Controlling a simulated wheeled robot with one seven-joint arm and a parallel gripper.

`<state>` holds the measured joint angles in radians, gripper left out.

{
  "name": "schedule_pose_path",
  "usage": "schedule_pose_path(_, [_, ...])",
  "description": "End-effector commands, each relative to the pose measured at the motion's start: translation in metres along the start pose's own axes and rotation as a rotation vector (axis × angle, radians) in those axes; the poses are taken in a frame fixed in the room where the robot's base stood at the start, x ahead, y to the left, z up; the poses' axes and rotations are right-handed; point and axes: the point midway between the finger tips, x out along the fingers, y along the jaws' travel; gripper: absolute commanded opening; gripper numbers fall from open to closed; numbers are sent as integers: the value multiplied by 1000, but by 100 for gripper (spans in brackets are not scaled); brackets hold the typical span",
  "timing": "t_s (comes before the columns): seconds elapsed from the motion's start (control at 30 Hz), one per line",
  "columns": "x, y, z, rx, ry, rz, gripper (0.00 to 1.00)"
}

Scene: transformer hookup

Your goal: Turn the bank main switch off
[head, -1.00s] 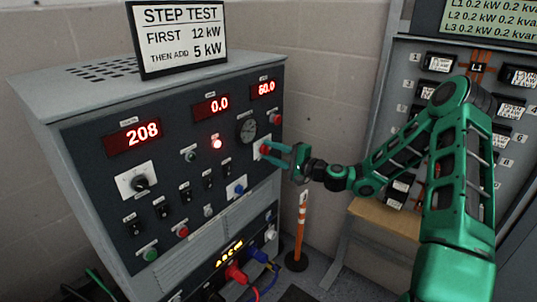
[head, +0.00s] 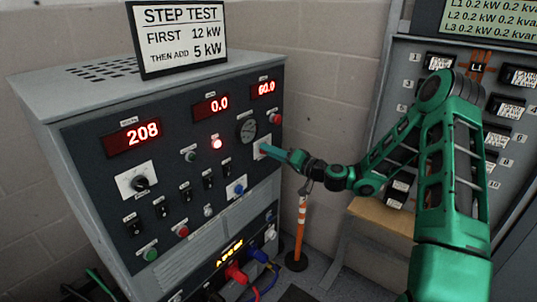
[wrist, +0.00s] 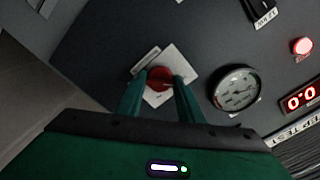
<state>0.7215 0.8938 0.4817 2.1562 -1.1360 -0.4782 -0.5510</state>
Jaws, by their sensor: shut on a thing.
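The bank main switch, a red knob (wrist: 160,77) on a white square plate (wrist: 178,57), shows in the wrist view on the dark panel. My gripper (wrist: 160,88) is shut on the red knob, one green finger on each side of it. In the head view my gripper (head: 268,151) reaches the right part of the grey cabinet's front panel (head: 175,160), and its fingers hide the knob there. Part of the white plate (head: 262,143) shows behind the fingers.
A round dial gauge (head: 246,131) and a lit red lamp (head: 217,143) are left of my gripper. A red button (head: 275,118) is just above. Several switches and plugged cables (head: 236,273) are lower. An orange post (head: 300,225) stands right of the cabinet.

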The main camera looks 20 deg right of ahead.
Motion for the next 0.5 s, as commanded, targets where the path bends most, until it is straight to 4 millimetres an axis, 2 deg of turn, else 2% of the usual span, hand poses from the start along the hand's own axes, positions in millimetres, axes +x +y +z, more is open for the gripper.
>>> schedule_pose_path(0.5, [-1, 3, 3, -104, -6, 7, 11])
